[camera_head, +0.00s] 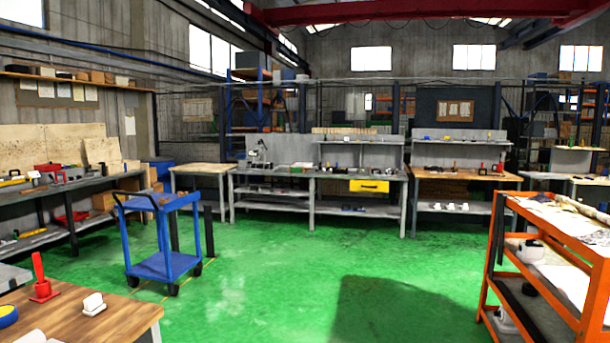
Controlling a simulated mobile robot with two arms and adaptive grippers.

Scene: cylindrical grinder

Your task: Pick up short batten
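I cannot make out with certainty which thing is the short batten. Whether either is a batten I cannot tell. Small items on the far benches are too small to name. Neither of my grippers is in view.
A wooden table (125,320) with a red-handled tool (40,280) and a white block (93,304) is at near left. An orange shelf rack (490,262) stands at right. Workbenches (312,210) line the back. The green floor (300,280) between is open.

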